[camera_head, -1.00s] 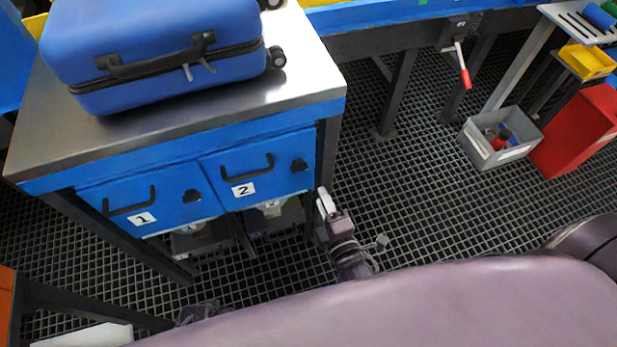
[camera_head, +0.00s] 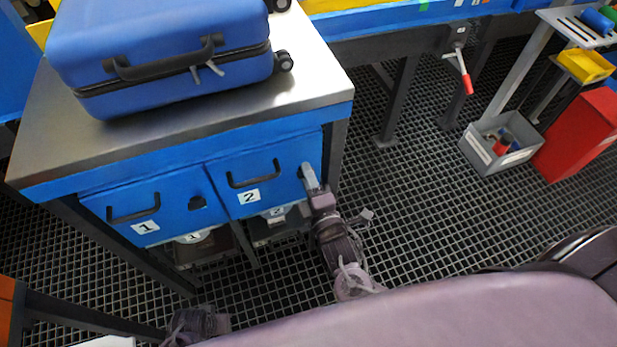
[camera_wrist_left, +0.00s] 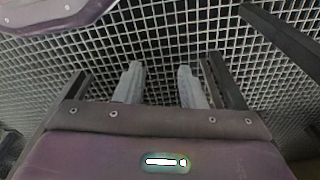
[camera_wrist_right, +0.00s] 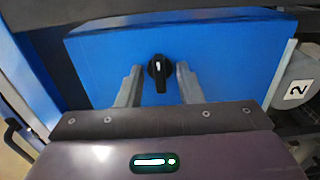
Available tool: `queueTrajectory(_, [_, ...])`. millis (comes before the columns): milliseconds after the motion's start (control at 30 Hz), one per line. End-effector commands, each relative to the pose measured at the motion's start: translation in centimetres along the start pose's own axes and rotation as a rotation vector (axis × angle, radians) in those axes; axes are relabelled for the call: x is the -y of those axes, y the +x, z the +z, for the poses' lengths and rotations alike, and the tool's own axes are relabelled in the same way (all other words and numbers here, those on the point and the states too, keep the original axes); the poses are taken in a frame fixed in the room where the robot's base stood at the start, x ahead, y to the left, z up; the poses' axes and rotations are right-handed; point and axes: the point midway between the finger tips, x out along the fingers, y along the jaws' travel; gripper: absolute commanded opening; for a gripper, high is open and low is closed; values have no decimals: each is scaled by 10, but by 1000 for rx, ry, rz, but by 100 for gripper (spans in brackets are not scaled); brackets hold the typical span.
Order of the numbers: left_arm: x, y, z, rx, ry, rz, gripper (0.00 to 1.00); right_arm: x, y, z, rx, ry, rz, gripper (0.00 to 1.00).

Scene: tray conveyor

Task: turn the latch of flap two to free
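Flap two (camera_head: 229,184) is the right blue door under the metal-topped bench, with a black handle and a "2" label. Its latch (camera_wrist_right: 159,72) is a black knob with a white mark, seen in the right wrist view; in the head view my gripper covers it. My right gripper (camera_wrist_right: 157,84) is open, with one finger on each side of the knob; I cannot tell whether they touch it. In the head view, the right gripper (camera_head: 308,175) is at the flap's right side. My left gripper (camera_wrist_left: 160,84) is open and empty above the grating floor.
Flap one (camera_head: 168,199), with its own dark latch (camera_head: 197,202), is left of flap two. A blue suitcase (camera_head: 160,45) lies on the bench top (camera_head: 300,78). A grey bin (camera_head: 474,150) and red box (camera_head: 577,135) stand right. Grating between is clear.

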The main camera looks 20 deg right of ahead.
Motion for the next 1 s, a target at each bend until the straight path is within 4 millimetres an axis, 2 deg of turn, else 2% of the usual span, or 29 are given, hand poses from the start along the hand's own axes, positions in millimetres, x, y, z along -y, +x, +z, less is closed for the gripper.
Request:
queueTrajectory(33, [0,0,0,0,0,0,36,0,0,0,0,0,0,33])
queueTrajectory(267, [0,0,0,0,0,0,36,0,0,0,0,0,0,4])
queueTrajectory(567, [1,1,1,-6,-3,-2,36,-1,0,0,1,40,0,4])
queueTrajectory(767, [6,23,17,-4,-14,-11,36,-2,-1,0,3,147,-2,4])
queueTrajectory(1000, [13,48,42,-16,-25,-25,36,-2,-1,0,3,357,-2,4])
